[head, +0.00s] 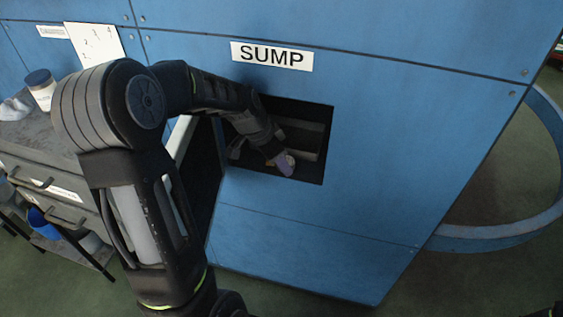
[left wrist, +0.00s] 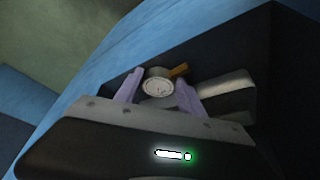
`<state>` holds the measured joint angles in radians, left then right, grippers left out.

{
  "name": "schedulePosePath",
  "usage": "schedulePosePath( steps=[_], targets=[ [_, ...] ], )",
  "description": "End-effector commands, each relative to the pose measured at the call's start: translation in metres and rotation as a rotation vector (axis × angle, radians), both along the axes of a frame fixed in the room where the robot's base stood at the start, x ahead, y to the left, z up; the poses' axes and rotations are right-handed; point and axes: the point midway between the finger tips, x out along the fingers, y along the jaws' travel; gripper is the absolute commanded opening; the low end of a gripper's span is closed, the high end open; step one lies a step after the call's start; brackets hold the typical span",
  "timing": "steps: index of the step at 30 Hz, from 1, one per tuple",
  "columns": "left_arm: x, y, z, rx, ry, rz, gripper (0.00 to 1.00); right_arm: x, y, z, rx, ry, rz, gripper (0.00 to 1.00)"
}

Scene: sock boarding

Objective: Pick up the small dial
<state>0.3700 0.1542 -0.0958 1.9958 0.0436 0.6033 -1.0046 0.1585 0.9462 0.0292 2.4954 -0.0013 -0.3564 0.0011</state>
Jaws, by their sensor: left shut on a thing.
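The small dial (left wrist: 158,87) has a pale round face and a metal rim. In the left wrist view it sits between the two purple fingers of my left gripper (left wrist: 161,80), which is shut on it. In the head view the left gripper (head: 284,164) reaches into the dark opening under the SUMP sign, and the dial (head: 291,160) shows as a small pale disc beside the fingertips. A brass-coloured piece (left wrist: 180,70) sticks out beside the dial; I cannot tell whether it is joined to it.
The blue panel (head: 370,150) frames the opening closely around my left arm. Grey metal bars (left wrist: 235,88) lie inside it. At the left, a grey cabinet (head: 45,160) carries a white jar with a dark lid (head: 41,91). A blue ring-shaped rail (head: 500,238) curves at the right.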

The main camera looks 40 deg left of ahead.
Motion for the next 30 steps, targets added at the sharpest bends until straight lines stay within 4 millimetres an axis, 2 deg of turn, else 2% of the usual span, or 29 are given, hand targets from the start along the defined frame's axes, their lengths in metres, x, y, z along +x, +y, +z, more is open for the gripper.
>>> schedulePosePath(
  steps=[5, 14, 20, 28, 30],
  targets=[
    [0.001, 0.001, 0.005, 0.002, -0.004, 0.001, 0.02, 0.0, 0.0, -0.007, 0.0, 0.0, 0.0, 0.0],
    [-0.031, -0.021, 0.005, 0.001, -0.003, -0.001, 0.02, 0.0, 0.0, -0.012, 0.0, -0.001, 0.0, 0.0],
    [-0.066, -0.044, 0.005, 0.001, -0.003, -0.001, 0.02, 0.0, 0.0, -0.019, 0.0, -0.001, 0.0, 0.0],
    [-0.126, -0.084, 0.005, 0.002, -0.004, -0.002, 0.02, 0.0, 0.0, -0.025, 0.0, -0.002, -0.001, 0.0],
    [-0.133, -0.089, 0.002, 0.002, -0.006, 0.0, 0.02, 0.0, 0.0, -0.036, 0.0, -0.002, -0.001, 0.0]
  ],
)
